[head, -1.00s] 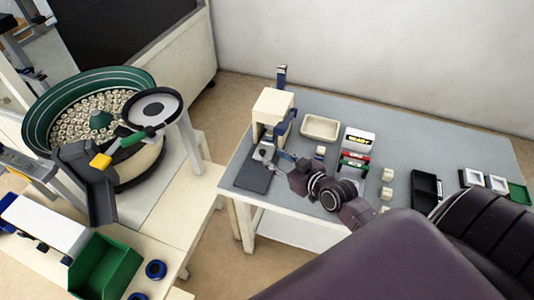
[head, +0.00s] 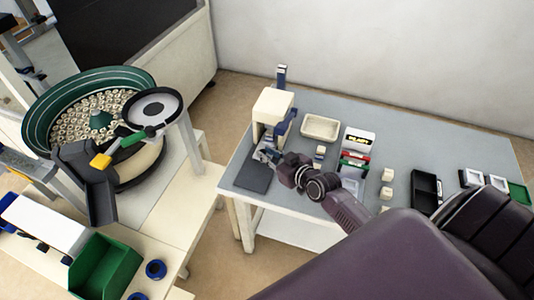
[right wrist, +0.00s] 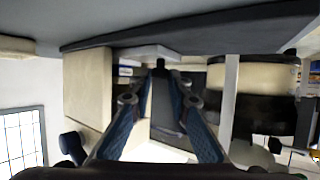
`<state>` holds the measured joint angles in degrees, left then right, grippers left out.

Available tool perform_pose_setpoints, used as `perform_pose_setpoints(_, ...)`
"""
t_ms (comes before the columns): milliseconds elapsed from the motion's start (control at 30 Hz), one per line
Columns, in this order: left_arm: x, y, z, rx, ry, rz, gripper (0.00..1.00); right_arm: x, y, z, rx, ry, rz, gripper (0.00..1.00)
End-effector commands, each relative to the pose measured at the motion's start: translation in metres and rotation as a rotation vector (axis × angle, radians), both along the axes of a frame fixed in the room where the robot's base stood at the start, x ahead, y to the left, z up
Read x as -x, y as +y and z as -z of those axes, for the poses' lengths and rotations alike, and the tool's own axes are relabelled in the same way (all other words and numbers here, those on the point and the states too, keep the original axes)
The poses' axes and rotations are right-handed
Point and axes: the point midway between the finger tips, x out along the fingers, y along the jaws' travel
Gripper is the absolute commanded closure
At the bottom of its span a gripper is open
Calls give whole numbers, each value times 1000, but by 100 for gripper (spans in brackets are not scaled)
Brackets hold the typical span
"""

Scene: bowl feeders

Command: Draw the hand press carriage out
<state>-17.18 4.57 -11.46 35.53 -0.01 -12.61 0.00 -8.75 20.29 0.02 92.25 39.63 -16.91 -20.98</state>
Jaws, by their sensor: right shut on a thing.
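The hand press (head: 271,104) is a cream block with a blue lever on its right side, standing at the near left of the grey table. Its dark flat plate (head: 253,179) lies in front of it. My right gripper (head: 265,155) is at the front of the press, low over the plate. In the right wrist view its two blue fingers (right wrist: 160,74) converge on a small dark part of the hand press carriage (right wrist: 160,62). The fingers mostly hide the carriage in the head view, so how far out it stands cannot be told. My left gripper is not in view.
A cream tray (head: 320,126) and a white-and-black box (head: 358,140) stand right of the press. Small cream blocks (head: 387,174) and a black tray (head: 425,186) lie farther right. A green bowl feeder (head: 90,110) stands left, across a gap.

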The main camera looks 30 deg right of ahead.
Motion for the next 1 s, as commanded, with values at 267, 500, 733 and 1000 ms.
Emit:
perform_pose_setpoints(267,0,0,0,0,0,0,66,0,-1,0,0,0,1,100)
perform_pose_setpoints(500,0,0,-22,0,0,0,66,17,20,-4,-4,5,0,100)
perform_pose_setpoints(733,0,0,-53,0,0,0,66,52,61,-4,-5,8,0,100)
perform_pose_setpoints(1000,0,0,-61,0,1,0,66,68,80,0,1,1,-1,100)
